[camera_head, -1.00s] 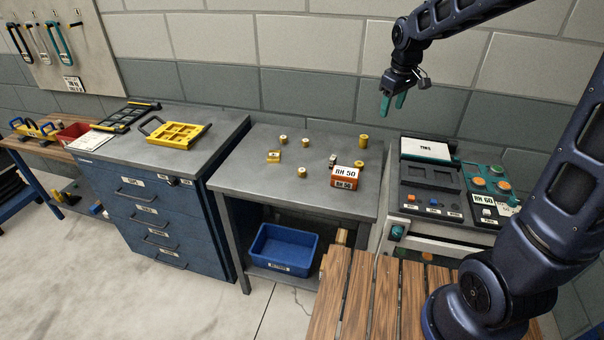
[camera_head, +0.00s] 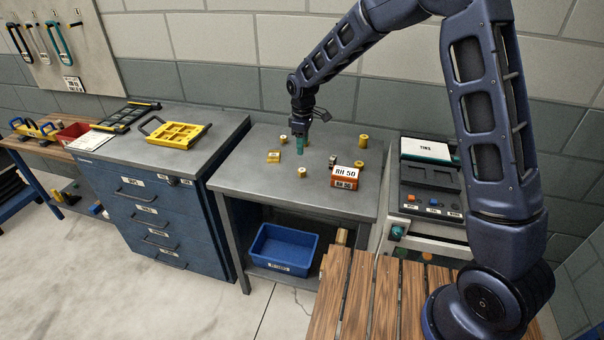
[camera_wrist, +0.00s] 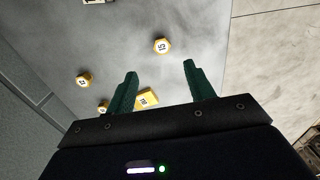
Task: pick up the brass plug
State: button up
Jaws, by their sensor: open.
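Several small brass pieces stand on the grey metal table (camera_head: 240,172). In the head view they include a piece at the back (camera_head: 283,139), a squarish one at the left (camera_head: 274,157), a short round one near the front (camera_head: 302,172) and a taller one at the back right (camera_head: 363,140). I cannot tell which is the plug. My gripper (camera_head: 300,150) points down above the table, its green fingers open and empty. In the wrist view a numbered hexagonal brass piece (camera_wrist: 162,46) shows beyond the fingertips (camera_wrist: 160,69). A squarish brass piece (camera_wrist: 147,98) is partly hidden by a finger.
An orange box (camera_head: 345,178) marked RH 50 stands at the table's right. A blue bin (camera_head: 284,249) sits on the shelf below. A blue drawer cabinet (camera_head: 150,215) with a yellow tray (camera_head: 180,134) is at the left. The table's left front is clear.

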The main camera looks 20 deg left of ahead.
aim_at(302, 170)
notch_tip(302, 170, down, 11)
jog(key=shift+s+a+r, duration=0.1)
jog(key=shift+s+r, duration=0.05)
jog(key=shift+r, duration=0.05)
jog(key=c, duration=1.1)
